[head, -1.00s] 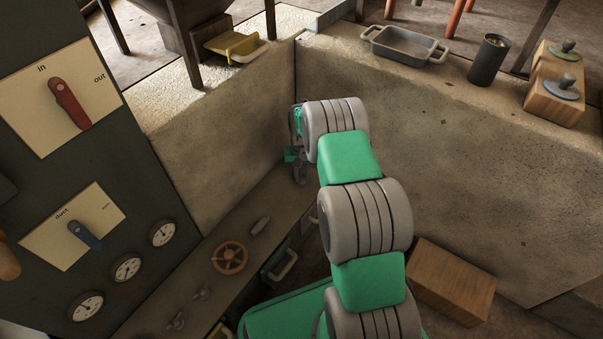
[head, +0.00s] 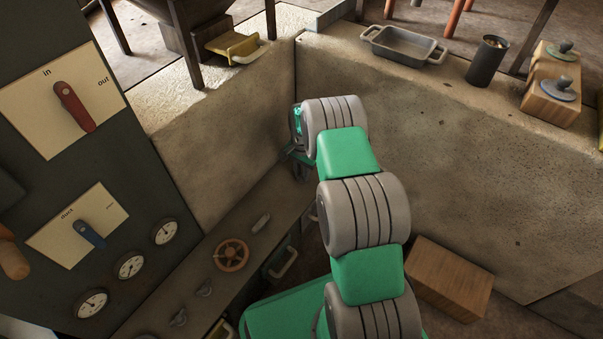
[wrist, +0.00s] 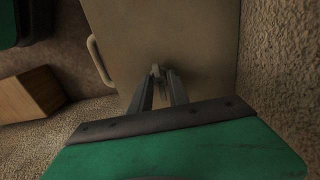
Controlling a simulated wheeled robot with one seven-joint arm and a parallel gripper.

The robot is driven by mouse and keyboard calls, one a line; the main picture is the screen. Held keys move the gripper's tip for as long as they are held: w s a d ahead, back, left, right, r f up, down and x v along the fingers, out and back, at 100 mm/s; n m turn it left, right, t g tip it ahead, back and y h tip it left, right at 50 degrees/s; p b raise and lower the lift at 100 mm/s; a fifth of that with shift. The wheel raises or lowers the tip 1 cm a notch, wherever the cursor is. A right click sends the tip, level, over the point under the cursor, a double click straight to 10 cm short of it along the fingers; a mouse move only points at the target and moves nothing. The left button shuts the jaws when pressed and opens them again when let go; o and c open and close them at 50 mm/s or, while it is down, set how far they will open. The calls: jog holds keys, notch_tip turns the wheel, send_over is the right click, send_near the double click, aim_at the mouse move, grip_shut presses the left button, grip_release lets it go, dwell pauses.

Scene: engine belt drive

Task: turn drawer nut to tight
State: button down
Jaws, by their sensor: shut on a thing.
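My gripper (wrist: 159,84) points at a tan flat surface in the wrist view. Its two fingers are shut on a small pale nut (wrist: 155,69), of which only the tip shows between the fingertips. How far the nut is turned cannot be told. In the head view my gripper (head: 299,168) is at the far end of the bench, by the corner of the concrete walls. My arm largely covers it there, and the nut is hidden in that view.
A pale handle (wrist: 99,61) stands out left of my gripper. A rough wall (wrist: 281,80) is close on the right. A wooden block (head: 448,279) lies on the floor. An orange handwheel (head: 231,255) and small levers sit along the bench (head: 190,270).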

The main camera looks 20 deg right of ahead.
jog(key=shift+s+f, duration=0.15)
jog(key=shift+s, duration=0.1)
jog(key=c, duration=1.3)
grip_release()
jog(key=shift+w, duration=0.1)
jog(key=shift+o, duration=0.2)
notch_tip(320, 180, up, 8)
jog(key=p, duration=0.3)
